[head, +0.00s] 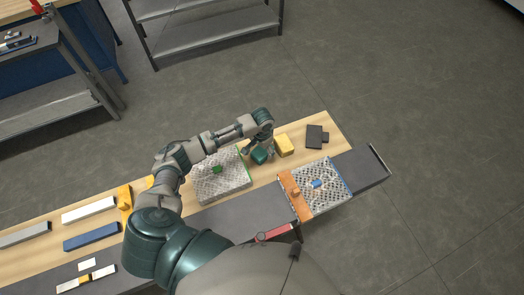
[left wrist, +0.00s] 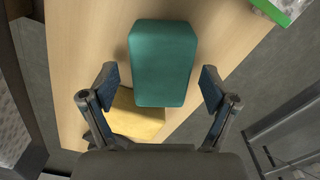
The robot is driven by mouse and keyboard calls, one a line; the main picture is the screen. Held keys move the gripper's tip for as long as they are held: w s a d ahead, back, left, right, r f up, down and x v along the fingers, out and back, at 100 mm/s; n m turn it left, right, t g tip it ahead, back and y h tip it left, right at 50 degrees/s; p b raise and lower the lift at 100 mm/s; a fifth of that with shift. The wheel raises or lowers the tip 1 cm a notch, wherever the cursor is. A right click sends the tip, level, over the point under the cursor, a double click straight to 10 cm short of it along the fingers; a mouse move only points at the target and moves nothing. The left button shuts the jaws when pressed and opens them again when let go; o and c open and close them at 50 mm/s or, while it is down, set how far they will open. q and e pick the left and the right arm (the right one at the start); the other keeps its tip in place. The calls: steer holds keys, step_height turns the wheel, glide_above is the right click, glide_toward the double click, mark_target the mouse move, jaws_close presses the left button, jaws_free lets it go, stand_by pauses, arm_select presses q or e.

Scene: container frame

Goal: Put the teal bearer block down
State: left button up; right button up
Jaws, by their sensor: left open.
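The teal bearer block (head: 260,157) is at the far side of the wooden bench, right of the left grey perforated plate. In the left wrist view the teal block (left wrist: 163,62) appears to lie on the wood, with its near end overlapping the yellow block in the picture. My left gripper (head: 259,148) is over the teal block. In the left wrist view its fingers (left wrist: 158,78) stand open on both sides of the block, with a visible gap on each side. I do not see my right gripper.
A yellow block (head: 285,145) stands close beside the teal one. A dark block (head: 317,136) lies further right. The perforated plate (head: 222,188) with a green piece is left, and another plate (head: 330,199) with orange and blue parts is nearer. Some bare wood shows around the blocks.

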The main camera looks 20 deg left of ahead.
mark_target(262, 150)
arm_select(q)
step_height(262, 150, up, 10)
steer(key=shift+r, duration=0.15)
stand_by(0.7)
